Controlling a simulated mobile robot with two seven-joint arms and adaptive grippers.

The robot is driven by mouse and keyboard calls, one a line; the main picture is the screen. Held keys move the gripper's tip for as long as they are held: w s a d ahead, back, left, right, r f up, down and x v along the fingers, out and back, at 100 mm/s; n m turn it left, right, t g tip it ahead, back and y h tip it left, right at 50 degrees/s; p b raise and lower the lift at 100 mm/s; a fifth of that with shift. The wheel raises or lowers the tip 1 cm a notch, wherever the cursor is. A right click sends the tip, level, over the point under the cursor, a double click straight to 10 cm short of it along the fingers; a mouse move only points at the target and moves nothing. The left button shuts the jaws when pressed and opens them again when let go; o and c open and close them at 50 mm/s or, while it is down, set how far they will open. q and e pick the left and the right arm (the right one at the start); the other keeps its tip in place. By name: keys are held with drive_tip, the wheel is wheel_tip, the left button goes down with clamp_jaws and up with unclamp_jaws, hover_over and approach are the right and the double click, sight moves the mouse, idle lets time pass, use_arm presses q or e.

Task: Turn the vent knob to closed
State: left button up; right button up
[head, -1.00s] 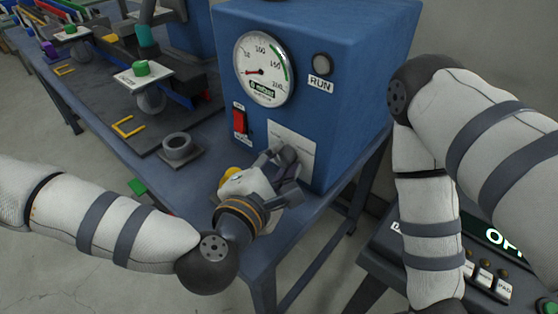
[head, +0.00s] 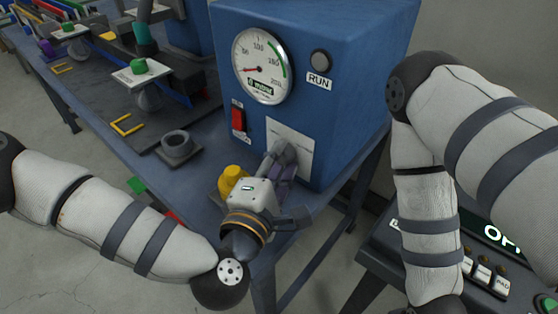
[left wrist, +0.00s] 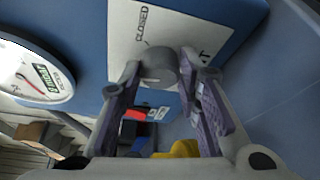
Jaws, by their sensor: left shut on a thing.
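The vent knob (left wrist: 159,66) is a grey knob on a white label plate (left wrist: 150,28) with the word CLOSED printed at its upper left side in the left wrist view. My left gripper (left wrist: 168,85) has its purple-padded fingers on either side of the knob and is shut on it. In the head view my left gripper (head: 281,165) is at the plate on the front of the blue cabinet (head: 345,85), and largely hides the knob. My right arm shows at the right, but its gripper is out of view.
A round gauge (head: 262,66), a RUN button (head: 320,61) and a red switch (head: 239,119) are on the cabinet front. A yellow object (head: 232,179) stands close beside my left gripper. A grey ring-shaped part (head: 177,145) sits on the bench to the left.

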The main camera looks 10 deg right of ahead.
use_arm(q)
drive_tip(key=o, duration=1.1)
drive_tip(key=shift+o, duration=0.2)
drive_tip(key=v, duration=0.7)
drive_tip(key=shift+s+a, duration=0.15)
drive_tip(key=shift+s, duration=0.05)
